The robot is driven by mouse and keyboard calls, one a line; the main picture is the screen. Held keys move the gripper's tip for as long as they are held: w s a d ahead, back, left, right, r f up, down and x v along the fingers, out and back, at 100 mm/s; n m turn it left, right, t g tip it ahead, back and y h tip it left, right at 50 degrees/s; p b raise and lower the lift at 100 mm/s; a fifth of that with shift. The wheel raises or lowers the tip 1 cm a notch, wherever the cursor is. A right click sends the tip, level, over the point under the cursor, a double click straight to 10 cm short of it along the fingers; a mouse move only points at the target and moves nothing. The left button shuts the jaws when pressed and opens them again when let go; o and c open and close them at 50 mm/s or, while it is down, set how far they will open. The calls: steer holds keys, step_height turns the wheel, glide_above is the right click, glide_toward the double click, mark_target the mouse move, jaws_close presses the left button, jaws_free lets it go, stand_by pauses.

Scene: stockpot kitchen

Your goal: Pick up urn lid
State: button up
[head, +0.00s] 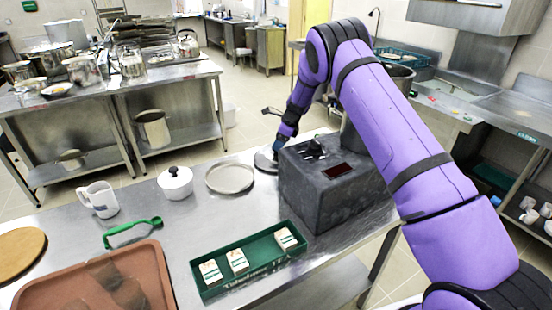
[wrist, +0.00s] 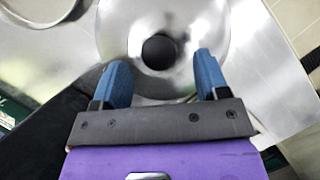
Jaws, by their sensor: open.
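The urn lid (wrist: 185,30) is a shiny round steel dome with a black knob (wrist: 159,51), seen from above in the wrist view. My gripper (wrist: 160,60) is open, with one blue finger on each side near the knob. The knob shows between the fingertips, slightly beyond the middle of the gap; I cannot tell the height between them. In the head view the lid (head: 264,162) shows only as a small grey edge on the steel counter, beside the dark box. My gripper (head: 278,150) is over it, partly hidden behind that box.
The dark box (head: 325,185) stands close by. A round steel tray (head: 230,178) and a white pot (head: 175,183) with a black knob lie left.

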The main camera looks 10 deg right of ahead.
mark_target(276, 154)
steer(key=x, duration=0.4)
steer(key=shift+s, duration=0.1)
steer(key=c, duration=1.1)
